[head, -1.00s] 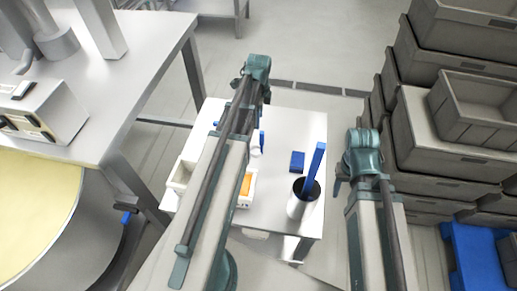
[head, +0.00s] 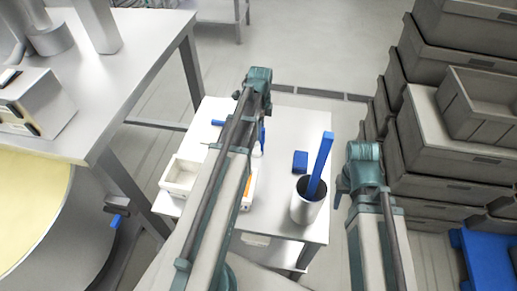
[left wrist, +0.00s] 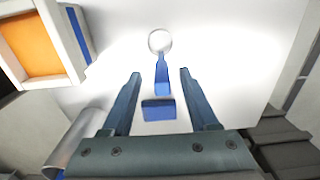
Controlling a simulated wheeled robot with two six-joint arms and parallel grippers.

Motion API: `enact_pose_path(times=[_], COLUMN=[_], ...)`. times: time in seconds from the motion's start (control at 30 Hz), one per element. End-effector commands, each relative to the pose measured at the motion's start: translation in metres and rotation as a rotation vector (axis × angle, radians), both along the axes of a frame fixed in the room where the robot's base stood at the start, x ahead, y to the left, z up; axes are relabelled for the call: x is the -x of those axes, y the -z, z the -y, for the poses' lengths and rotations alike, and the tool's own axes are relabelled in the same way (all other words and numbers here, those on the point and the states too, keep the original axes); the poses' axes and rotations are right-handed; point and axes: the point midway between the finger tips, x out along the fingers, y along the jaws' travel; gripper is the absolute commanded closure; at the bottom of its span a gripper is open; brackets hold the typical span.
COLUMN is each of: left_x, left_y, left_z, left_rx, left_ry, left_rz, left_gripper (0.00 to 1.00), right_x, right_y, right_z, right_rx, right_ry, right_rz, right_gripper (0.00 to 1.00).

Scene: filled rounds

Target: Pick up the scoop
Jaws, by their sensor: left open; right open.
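The scoop shows in the left wrist view with a pale round bowl and a blue handle (left wrist: 162,76), lying on the white table top. My left gripper (left wrist: 158,73) is open above the table. Its fingers appear either side of the handle in that view; nothing is gripped. In the head view my left arm hides much of this area; a blue upright piece (head: 262,138) beside it may be the handle, but I cannot tell. My right gripper (head: 342,186) is open and empty, right of the table, away from the scoop.
A blue block (head: 300,161) lies near a metal cup (head: 308,211) holding a tall blue stick (head: 321,160). A pale tray (head: 180,176) and an orange-filled container (left wrist: 38,45) stand at the table's near left. Grey crates (head: 455,140) are stacked at right.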

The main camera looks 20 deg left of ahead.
Motion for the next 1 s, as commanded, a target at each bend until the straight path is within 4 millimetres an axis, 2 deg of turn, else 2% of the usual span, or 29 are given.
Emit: enact_pose_path(times=[0.03,0.23,0.33,0.57,0.67,0.9,1.0], left_x=[-0.001,-0.003,-0.003,-0.003,-0.003,-0.003,-0.003], left_y=[0.012,0.036,0.042,0.040,0.040,0.040,0.040], left_z=[0.001,0.003,0.002,0.002,0.002,0.002,0.002], left_rx=[0.000,0.000,0.000,0.000,0.000,0.000,0.000], left_ry=[0.000,0.000,0.000,0.000,0.000,0.000,0.000], left_rz=[0.000,0.000,0.001,0.001,0.001,0.001,0.001], left_gripper=[0.40,0.40,0.40,0.40,0.54,0.98,1.00], right_x=[0.000,0.000,0.000,0.000,0.000,0.000,0.000], right_y=[0.012,0.037,0.042,0.040,0.040,0.040,0.040], right_z=[0.000,0.000,0.000,0.000,0.000,0.000,0.000], right_rx=[0.000,0.000,0.000,0.000,0.000,0.000,0.000], right_ry=[0.000,0.000,0.000,0.000,0.000,0.000,0.000], right_rz=[0.000,0.000,0.000,0.000,0.000,0.000,0.000], right_gripper=[0.50,0.50,0.50,0.50,0.50,0.50,0.50])
